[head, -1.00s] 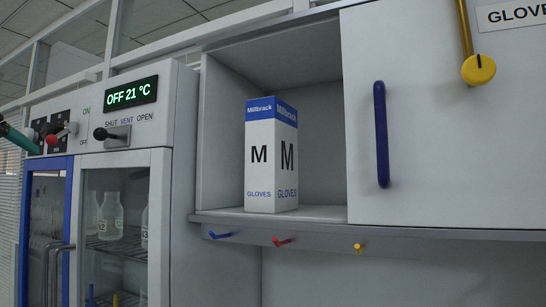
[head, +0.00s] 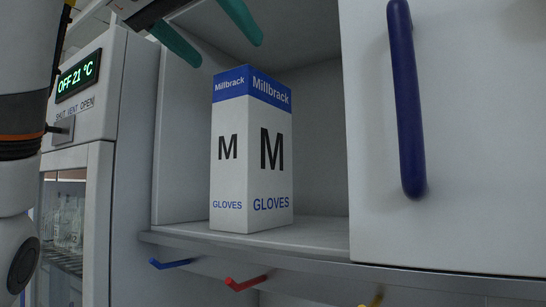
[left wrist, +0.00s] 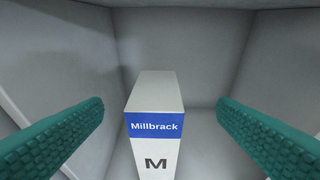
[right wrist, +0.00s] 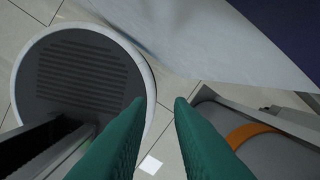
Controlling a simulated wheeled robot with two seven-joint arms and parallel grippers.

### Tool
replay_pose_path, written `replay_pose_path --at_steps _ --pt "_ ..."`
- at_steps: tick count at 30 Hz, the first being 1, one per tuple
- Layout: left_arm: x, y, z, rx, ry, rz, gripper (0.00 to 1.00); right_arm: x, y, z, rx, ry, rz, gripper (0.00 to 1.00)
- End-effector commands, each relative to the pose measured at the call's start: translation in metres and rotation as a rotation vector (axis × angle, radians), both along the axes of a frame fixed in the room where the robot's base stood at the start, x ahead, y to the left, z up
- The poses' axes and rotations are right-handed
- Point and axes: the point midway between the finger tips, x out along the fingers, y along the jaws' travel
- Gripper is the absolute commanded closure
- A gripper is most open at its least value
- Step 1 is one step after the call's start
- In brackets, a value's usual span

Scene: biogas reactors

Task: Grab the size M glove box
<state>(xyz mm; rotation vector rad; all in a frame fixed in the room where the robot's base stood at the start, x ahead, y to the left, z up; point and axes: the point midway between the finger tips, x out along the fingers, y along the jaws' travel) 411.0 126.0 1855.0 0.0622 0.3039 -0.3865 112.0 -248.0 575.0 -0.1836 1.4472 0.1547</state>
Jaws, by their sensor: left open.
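The size M glove box (head: 250,160) is a tall white carton with a blue top band, a black M and the word GLOVES. It stands upright in the open cabinet bay. My left gripper (head: 226,52) is open, its teal fingers above the box's top and apart from it. In the left wrist view the box (left wrist: 154,125) appears between and beyond the two spread fingers (left wrist: 160,103), with nothing held. My right gripper (right wrist: 159,100) shows only in the right wrist view. Its fingers are a little apart and empty, above the floor.
The bay has a shelf floor (head: 320,232) with a front lip and side walls. A white cabinet door with a dark blue handle (head: 407,100) covers the right. Blue (head: 172,263) and red (head: 245,283) hooks hang below. An appliance with a display (head: 78,76) stands left.

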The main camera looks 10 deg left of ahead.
Motion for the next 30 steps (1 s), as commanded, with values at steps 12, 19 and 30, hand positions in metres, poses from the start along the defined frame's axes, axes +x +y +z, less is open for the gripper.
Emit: replay_pose_path --at_steps 12,19,30 --pt "0.054 -0.02 -0.017 0.0 0.002 0.001 0.19 -0.045 0.02 0.024 0.024 0.061 -0.006 0.8" --pt "0.077 -0.027 -0.021 0.001 0.003 0.001 0.19 -0.015 0.015 0.047 0.019 0.019 -0.003 0.8" --pt "0.102 -0.037 -0.036 -0.004 0.001 0.001 0.19 -0.026 0.011 0.058 0.014 0.035 -0.003 0.8"
